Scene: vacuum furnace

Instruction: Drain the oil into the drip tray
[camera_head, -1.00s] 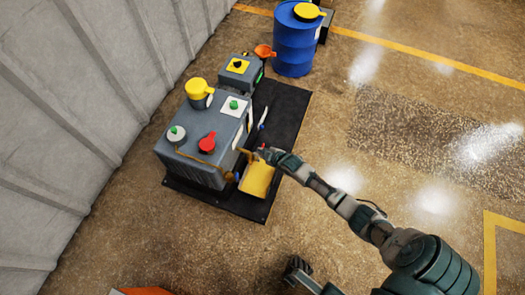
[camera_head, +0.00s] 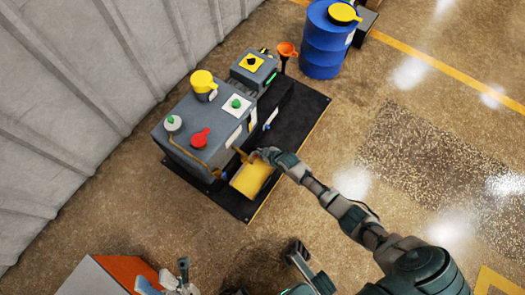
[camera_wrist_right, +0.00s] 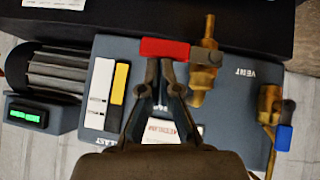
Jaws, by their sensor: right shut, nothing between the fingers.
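The yellow drip tray (camera_head: 251,178) sits on the black mat in front of the grey pump (camera_head: 185,138) in the head view. My right gripper (camera_head: 262,153) is beside the pump, over the tray's far edge. In the right wrist view my right gripper (camera_wrist_right: 161,72) is shut and empty, its fingertips at the near edge of a red valve lever (camera_wrist_right: 165,48). I cannot tell if they touch it. The lever meets a brass valve (camera_wrist_right: 204,62). What is probably my left gripper (camera_head: 184,268) shows small at the bottom; its opening is unclear.
A valve with a blue handle (camera_wrist_right: 283,138) is to the right in the wrist view. An orange funnel (camera_head: 286,50) and a blue drum (camera_head: 324,42) stand behind. An orange-sided cart (camera_head: 130,270) is at lower left. Open floor (camera_head: 345,125) lies to the right of the mat.

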